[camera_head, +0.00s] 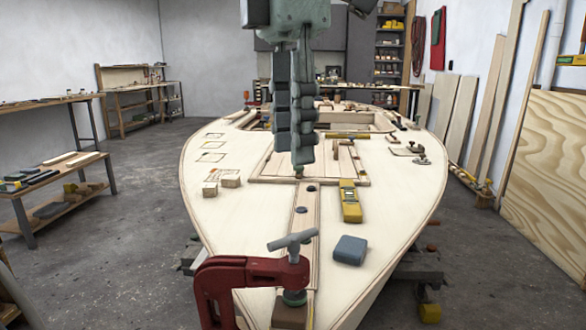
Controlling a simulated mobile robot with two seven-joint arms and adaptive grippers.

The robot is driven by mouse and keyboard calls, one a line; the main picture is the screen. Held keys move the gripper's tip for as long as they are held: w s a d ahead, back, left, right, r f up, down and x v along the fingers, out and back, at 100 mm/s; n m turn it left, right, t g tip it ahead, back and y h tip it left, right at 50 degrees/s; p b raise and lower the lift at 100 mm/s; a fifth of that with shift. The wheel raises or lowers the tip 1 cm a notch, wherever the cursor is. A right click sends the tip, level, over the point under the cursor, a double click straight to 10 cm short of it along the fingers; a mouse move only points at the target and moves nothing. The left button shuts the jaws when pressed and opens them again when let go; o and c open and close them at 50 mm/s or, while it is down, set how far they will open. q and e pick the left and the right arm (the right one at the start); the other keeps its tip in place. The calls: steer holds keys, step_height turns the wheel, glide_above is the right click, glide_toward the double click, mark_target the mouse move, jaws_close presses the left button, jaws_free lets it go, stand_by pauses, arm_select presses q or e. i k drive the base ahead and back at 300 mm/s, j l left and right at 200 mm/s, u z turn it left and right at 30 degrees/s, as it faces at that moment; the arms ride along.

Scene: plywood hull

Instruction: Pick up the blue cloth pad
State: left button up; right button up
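The blue cloth pad (350,250) is a small grey-blue rounded block. It lies flat on the pale plywood hull (225,255), right of the centre strip and near the close end. My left gripper (294,160) hangs from the top of the head view with its long jointed fingers pointing down. It appears up and left of the pad in the picture, clear of it. The fingers overlap from this angle, so their opening is hidden. Nothing shows held at their tips. My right gripper is not in view.
A red clamp (250,272) with a grey T-handle stands at the near end, left of the pad. A yellow tool (350,202) lies just beyond the pad. Small wooden blocks (230,181) sit on the left. The deck right around the pad is bare.

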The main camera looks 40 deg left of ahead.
mark_target(350, 250)
steer(key=k, duration=1)
